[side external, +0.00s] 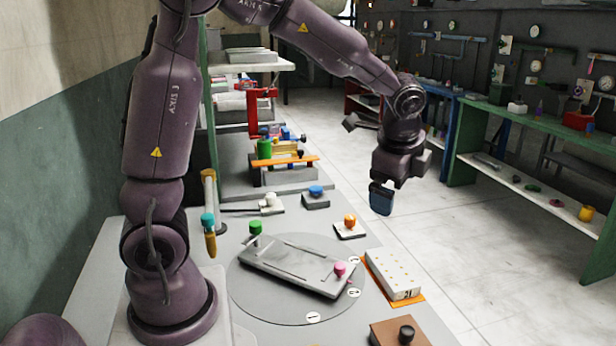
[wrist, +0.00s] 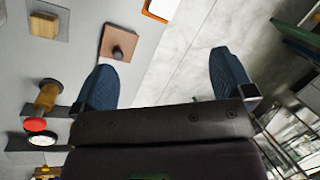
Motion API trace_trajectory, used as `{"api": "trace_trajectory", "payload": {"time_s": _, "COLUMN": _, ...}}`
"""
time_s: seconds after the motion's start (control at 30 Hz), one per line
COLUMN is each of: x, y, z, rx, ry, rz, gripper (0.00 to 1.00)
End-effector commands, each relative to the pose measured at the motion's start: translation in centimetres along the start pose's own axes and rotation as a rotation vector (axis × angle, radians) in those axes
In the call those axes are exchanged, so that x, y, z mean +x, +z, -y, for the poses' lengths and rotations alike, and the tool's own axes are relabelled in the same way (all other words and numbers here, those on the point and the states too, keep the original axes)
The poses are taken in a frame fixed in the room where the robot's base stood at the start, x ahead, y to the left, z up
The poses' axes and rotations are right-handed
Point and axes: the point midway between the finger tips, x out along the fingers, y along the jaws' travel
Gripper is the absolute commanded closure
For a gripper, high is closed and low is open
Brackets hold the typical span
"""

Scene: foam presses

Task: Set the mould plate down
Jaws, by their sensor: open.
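A flat grey plate (side external: 300,265), which looks like the mould plate, lies on a round grey disc (side external: 258,305) on the bench. It has a green knob (side external: 255,228) at its far left end and a pink knob (side external: 340,269) at its near right end. My gripper (side external: 381,198) hangs in the air past the bench's right side, above and to the right of the plate, apart from it. In the wrist view my gripper (wrist: 162,62) has its two blue fingers wide apart with nothing between them. The plate is not visible there.
A white block with holes (side external: 393,274) sits on an orange mat right of the disc. A brown pad with a dark knob (side external: 398,332) is at the front; it also shows in the wrist view (wrist: 120,42). Small knobbed blocks (side external: 316,198) stand behind the disc.

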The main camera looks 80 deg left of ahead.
Motion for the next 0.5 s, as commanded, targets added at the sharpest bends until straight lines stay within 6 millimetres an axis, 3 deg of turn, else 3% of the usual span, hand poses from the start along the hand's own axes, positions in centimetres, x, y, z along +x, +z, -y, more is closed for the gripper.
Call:
{"api": "trace_trajectory", "payload": {"time_s": 0.03, "x": -2.4, "y": 0.8, "z": -1.2, "rx": -0.096, "ry": -0.016, "rz": -0.039, "gripper": 0.0}}
{"api": "trace_trajectory", "payload": {"time_s": 0.2, "x": -7.7, "y": 3.1, "z": -6.3, "rx": -0.437, "ry": -0.015, "rz": -0.174, "gripper": 0.0}}
{"api": "trace_trajectory", "payload": {"time_s": 0.33, "x": -10.0, "y": 4.8, "z": -10.3, "rx": -0.672, "ry": 0.018, "rz": -0.279, "gripper": 0.0}}
{"api": "trace_trajectory", "payload": {"time_s": 0.5, "x": -11.1, "y": 6.1, "z": -14.0, "rx": -0.883, "ry": 0.075, "rz": -0.376, "gripper": 0.0}}
